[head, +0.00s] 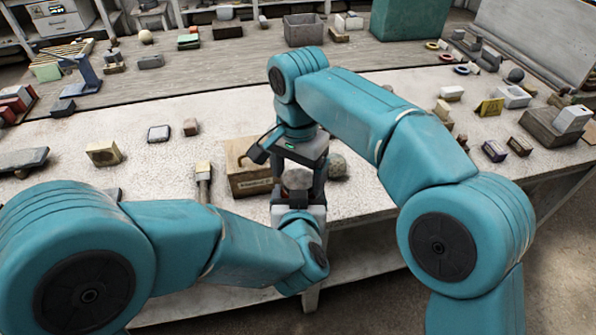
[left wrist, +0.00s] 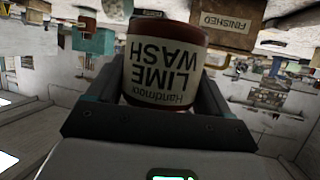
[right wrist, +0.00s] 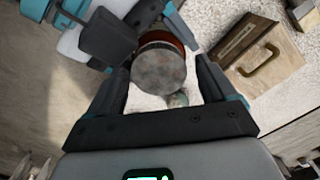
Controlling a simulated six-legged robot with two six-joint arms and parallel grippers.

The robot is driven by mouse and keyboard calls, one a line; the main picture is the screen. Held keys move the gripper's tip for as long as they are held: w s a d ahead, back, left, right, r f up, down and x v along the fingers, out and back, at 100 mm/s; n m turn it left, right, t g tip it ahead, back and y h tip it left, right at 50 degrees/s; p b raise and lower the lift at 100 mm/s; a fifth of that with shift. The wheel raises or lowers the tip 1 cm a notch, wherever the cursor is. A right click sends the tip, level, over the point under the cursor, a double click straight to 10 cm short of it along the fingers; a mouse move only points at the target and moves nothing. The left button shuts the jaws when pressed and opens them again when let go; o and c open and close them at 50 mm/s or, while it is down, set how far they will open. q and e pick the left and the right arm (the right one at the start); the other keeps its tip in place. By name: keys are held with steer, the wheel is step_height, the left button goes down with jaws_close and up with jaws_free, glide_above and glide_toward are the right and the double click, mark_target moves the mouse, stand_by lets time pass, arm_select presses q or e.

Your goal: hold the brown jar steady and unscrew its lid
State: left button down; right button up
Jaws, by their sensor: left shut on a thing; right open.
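The brown jar (left wrist: 190,38) has a pale label reading "LIME WASH", upside down in the left wrist view. My left gripper (head: 298,196) is shut around its sides. The lid (right wrist: 158,68) is a worn grey disc, seen from above in the right wrist view, with a reddish-brown rim of the jar beyond it. My right gripper (head: 298,180) is open, pointing down over the jar. Its fingers stand on both sides of the lid, with a visible gap on the right side. In the head view the grippers mostly hide the jar.
A wooden box (head: 248,182) marked "FINISHED" stands just left of the grippers; its handle side shows in the right wrist view (right wrist: 265,62). A grey stone ball (head: 337,166) sits to the right. A brush (head: 203,178) lies further left. The bench's front edge is close below.

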steer(key=c, duration=1.1)
steer(key=n, duration=1.3)
steer(key=shift+r+n, duration=0.1)
steer(key=shift+n, duration=0.3)
steer(key=o, duration=1.2)
